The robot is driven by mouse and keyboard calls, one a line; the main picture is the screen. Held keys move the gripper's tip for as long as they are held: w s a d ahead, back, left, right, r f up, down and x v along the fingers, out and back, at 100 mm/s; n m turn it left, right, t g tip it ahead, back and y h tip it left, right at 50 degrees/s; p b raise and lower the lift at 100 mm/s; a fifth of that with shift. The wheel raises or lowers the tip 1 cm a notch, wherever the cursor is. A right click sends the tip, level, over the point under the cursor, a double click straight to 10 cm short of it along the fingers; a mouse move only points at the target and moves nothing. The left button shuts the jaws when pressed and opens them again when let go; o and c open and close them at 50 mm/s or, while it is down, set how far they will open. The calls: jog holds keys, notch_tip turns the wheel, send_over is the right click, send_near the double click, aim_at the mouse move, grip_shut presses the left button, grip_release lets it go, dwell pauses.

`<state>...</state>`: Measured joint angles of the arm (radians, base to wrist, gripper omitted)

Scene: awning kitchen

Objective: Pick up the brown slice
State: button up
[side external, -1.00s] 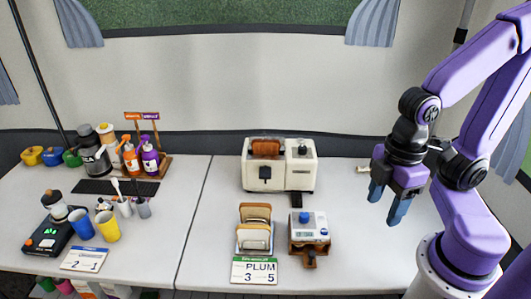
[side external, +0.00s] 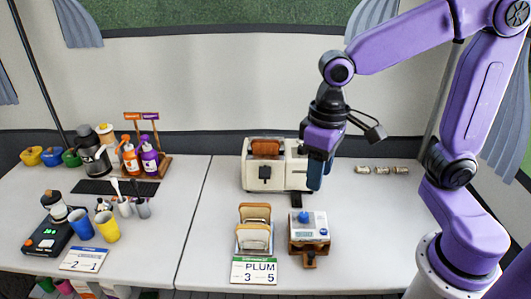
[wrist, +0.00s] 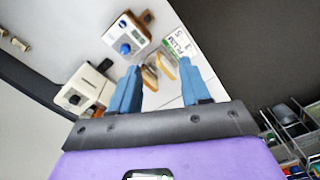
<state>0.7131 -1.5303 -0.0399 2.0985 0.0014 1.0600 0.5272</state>
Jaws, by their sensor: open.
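A brown slice (side external: 265,149) stands upright in the top of the white toaster (side external: 264,178) in the side view. Paler slices with tan crusts (side external: 253,239) stand in a rack in front of the toaster. My gripper (side external: 316,187) points down beside the toaster's right end, above table height. In the wrist view its two blue fingers (wrist: 162,84) are apart with nothing held between them. The toaster (wrist: 84,92) lies to the left of the fingers there, and the rack's slices (wrist: 160,72) show beyond and between them.
A white device with a blue knob (side external: 309,228) stands right of the rack. A PLUM sign (side external: 254,271) is at the front edge. Small metal cylinders (side external: 381,170) lie at the back right. Cups, bottles and a coffee maker crowd the left table. The front right is clear.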

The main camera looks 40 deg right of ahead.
jog(key=w+r+m, duration=0.2)
jog(key=w+m, duration=0.7)
jog(key=w, duration=0.5)
jog(key=m, duration=2.1)
send_over(267, 140)
jog(key=w, duration=0.1)
notch_tip(267, 140, down, 2)
notch_tip(267, 140, down, 11)
jog(key=shift+f, duration=0.2)
jog(key=shift+s+f, duration=0.25)
jog(key=shift+f, duration=1.1)
jog(key=shift+s+f, duration=0.25)
jog(key=shift+f, duration=1.05)
jog(key=c, duration=0.8)
